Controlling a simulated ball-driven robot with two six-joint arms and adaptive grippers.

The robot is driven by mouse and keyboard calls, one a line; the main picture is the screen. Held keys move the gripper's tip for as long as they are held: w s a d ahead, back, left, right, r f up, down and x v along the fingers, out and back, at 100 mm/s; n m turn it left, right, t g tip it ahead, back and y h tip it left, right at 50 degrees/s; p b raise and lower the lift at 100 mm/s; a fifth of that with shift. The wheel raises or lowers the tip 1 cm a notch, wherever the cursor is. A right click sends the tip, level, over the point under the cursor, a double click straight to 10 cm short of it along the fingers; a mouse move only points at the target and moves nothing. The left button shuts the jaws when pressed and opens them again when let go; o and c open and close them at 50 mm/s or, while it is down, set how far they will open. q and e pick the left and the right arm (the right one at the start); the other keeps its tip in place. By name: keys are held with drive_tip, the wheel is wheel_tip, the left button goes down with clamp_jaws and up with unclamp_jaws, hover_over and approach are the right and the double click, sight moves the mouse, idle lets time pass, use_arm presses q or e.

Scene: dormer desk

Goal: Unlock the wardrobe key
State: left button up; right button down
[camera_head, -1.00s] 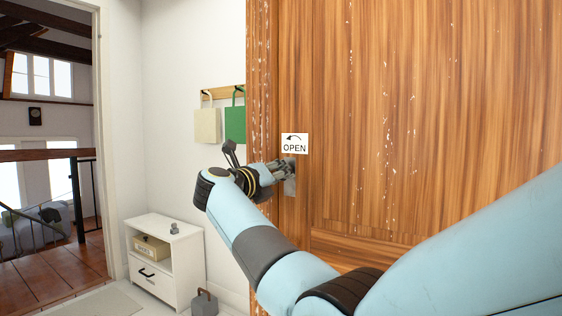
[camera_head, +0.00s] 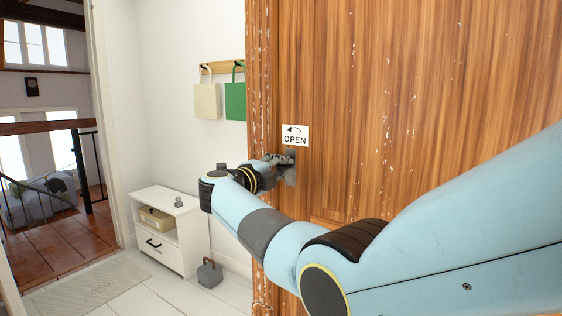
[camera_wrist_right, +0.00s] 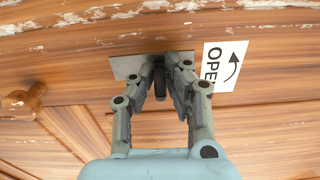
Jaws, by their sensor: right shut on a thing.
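The wardrobe (camera_head: 400,130) is a tall wooden front with chipped paint, filling the right of the head view. A metal lock plate (camera_wrist_right: 127,67) is fixed on it, with a white OPEN label (camera_head: 295,136) beside it that bears a curved arrow. My right gripper (camera_head: 284,160) is at the lock plate, just below the label. In the right wrist view its two fingers are closed around a small dark key (camera_wrist_right: 159,80) at the plate. The fingers hide much of the key, so I cannot tell how far it is turned. My left gripper is not in view.
A round wooden knob (camera_wrist_right: 22,102) shows on the wardrobe in the wrist view. A white cabinet (camera_head: 170,228) and a grey weight (camera_head: 209,273) stand on the floor to the left. A green bag (camera_head: 235,100) and a cream bag (camera_head: 208,101) hang on the wall.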

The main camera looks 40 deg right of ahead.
sight(276, 168)
drive_tip(key=shift+n, duration=0.4)
drive_tip(key=c, duration=1.4)
unclamp_jaws()
drive_tip(key=v, duration=0.7)
drive_tip(key=shift+a, duration=0.3)
